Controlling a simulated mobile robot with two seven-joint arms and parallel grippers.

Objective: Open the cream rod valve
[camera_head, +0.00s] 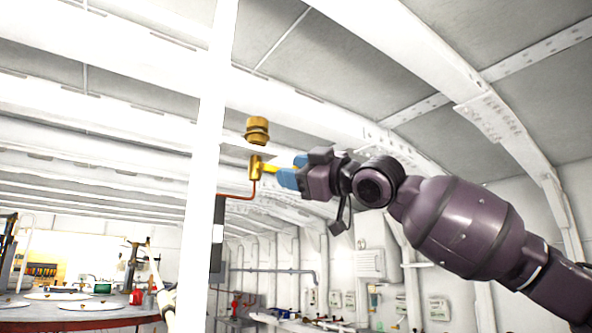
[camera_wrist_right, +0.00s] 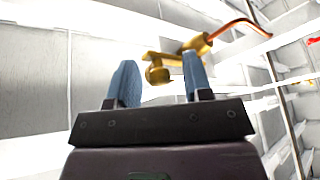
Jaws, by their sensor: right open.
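The valve (camera_head: 255,168) is a small brass-coloured body beside the white post, with a thin copper-red pipe leaving it below. Its short rod handle looks yellow-brass rather than cream and points toward my right gripper (camera_head: 286,173). In the right wrist view the valve body (camera_wrist_right: 197,44) is at the top, and the rod with a rounded end (camera_wrist_right: 157,72) shows between the two blue fingers. The right gripper is open, with its fingers on either side of the rod's end. I cannot tell whether either finger touches it. My left gripper is not in view.
A ribbed brass fitting (camera_head: 257,130) is just above the valve. The white post (camera_head: 206,180) stands close on the left. A dark panel (camera_head: 218,235) is below the valve. A table with a red edge (camera_head: 80,318) is at the lower left. Grey pipes run along the far wall.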

